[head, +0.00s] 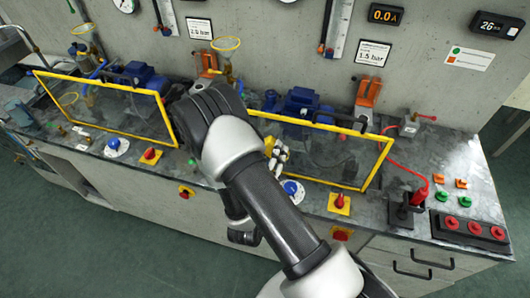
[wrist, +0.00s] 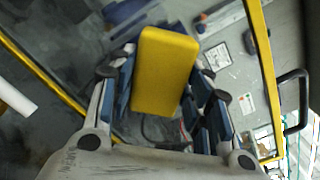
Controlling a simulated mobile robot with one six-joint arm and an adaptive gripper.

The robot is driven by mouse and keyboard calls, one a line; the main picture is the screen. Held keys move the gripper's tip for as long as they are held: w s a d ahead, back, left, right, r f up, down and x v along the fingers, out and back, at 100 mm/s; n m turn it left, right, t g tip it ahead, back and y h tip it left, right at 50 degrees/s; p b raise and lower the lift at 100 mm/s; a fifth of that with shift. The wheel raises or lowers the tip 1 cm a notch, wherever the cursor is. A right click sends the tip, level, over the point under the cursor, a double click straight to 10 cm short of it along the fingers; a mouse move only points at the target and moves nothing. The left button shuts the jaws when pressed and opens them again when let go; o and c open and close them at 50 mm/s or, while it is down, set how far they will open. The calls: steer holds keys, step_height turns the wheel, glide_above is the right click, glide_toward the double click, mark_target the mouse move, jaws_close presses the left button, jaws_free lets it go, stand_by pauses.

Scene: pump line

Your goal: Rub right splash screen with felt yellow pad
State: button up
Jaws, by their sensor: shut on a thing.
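The right splash screen (head: 338,158) is a clear pane in a yellow frame, standing at the front of the bench. In the wrist view its yellow frame (wrist: 263,75) runs down the right side, and another yellow bar crosses the left. My gripper (head: 278,155) is at the left part of this screen in the head view. In the wrist view, my gripper (wrist: 165,100) is shut on the yellow pad (wrist: 165,70), a rounded block between the blue-black fingers. The pad's broad face shows there. In the head view it is mostly hidden, and I cannot tell whether it touches the pane.
A left splash screen (head: 105,108) stands beside it, partly behind my arm. Blue pumps (head: 300,102) sit behind the screens. A yellow-plated red knob (head: 339,203) and blue knob (head: 292,189) lie in front. A red cable and a red button box (head: 468,230) are at right.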

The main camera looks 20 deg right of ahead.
mark_target(288, 143)
steer(key=s+d, duration=0.2)
steer(key=d, duration=0.1)
steer(key=shift+s+d, duration=0.1)
steer(key=shift+d, duration=0.05)
stand_by(0.3)
steer(key=shift+r, duration=0.1)
steer(key=shift+w+a+r+p, duration=1.4)
steer(key=shift+w+a, duration=1.8)
steer(key=shift+a, duration=1.35)
steer(key=shift+s+d+f, duration=0.1)
steer(key=shift+s+d, duration=1)
steer(key=shift+d, duration=0.4)
steer(key=shift+s+d+r, duration=0.1)
steer(key=shift+s+d, duration=0.95)
steer(key=shift+d, duration=0.4)
steer(key=shift+s+d+f, duration=0.1)
steer(key=shift+s+d, duration=1)
steer(key=shift+d, duration=0.4)
steer(key=w+a, duration=0.6)
steer(key=a, duration=0.3)
steer(key=shift+w, duration=0.25)
